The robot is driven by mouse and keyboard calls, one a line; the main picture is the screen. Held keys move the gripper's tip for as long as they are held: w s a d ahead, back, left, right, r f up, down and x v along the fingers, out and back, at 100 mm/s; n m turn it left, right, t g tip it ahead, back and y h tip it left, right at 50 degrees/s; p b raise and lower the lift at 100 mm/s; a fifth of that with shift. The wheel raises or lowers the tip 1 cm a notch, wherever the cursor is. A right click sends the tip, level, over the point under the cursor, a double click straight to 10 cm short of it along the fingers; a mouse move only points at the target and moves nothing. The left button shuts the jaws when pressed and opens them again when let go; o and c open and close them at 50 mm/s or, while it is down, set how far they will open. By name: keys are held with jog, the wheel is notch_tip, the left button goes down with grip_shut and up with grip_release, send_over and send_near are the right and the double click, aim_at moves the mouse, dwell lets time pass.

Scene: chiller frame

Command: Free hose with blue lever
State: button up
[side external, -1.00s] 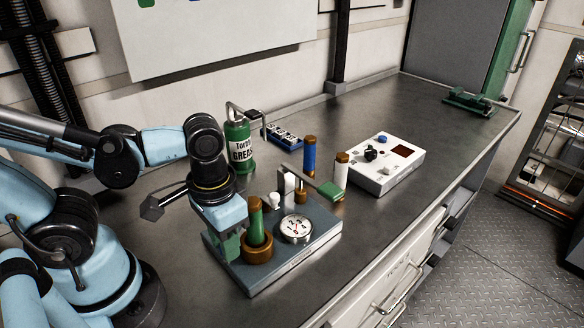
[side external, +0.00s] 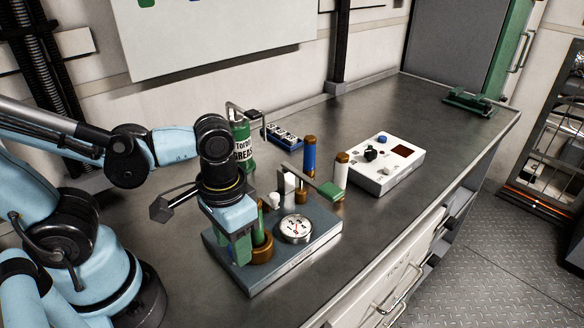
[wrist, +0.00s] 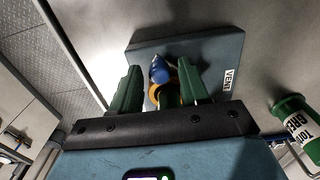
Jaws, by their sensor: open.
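My gripper (side external: 242,252) is low over the left end of a grey-blue base block (side external: 285,268). It is open, with its two green fingers (wrist: 160,88) apart in the wrist view. A blue rounded part with a pale tip (wrist: 160,70) shows between and beyond the fingers, with a yellow-brass piece beside it. I cannot tell whether it is the lever or whether a finger touches it. In the side view, a green upright cylinder (side external: 261,222) in a brass collar (side external: 262,249) is partly hidden by my gripper. A blue cylinder with brown ends (side external: 309,158) stands farther right.
A round gauge (side external: 296,229) sits on the block. A white cylinder (side external: 341,172) stands behind, near a white control box (side external: 380,165). A grease bottle (side external: 243,150) and a blue rack (side external: 282,135) stand at the back.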

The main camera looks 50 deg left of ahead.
jog(key=shift+r, duration=4)
jog(key=shift+r, duration=0.1)
jog(key=w+a+r+n+t+h, duration=0.15)
jog(key=w+r+n+t, duration=0.25)
jog(key=w+t, duration=0.4)
jog(key=w+a+f+m+y, duration=0.1)
jog(key=a+f+m, duration=0.3)
jog(key=a+f, duration=0.1)
jog(key=shift+a+f+g, duration=0.15)
jog(key=shift+a+g, duration=0.25)
jog(key=shift+a, duration=0.05)
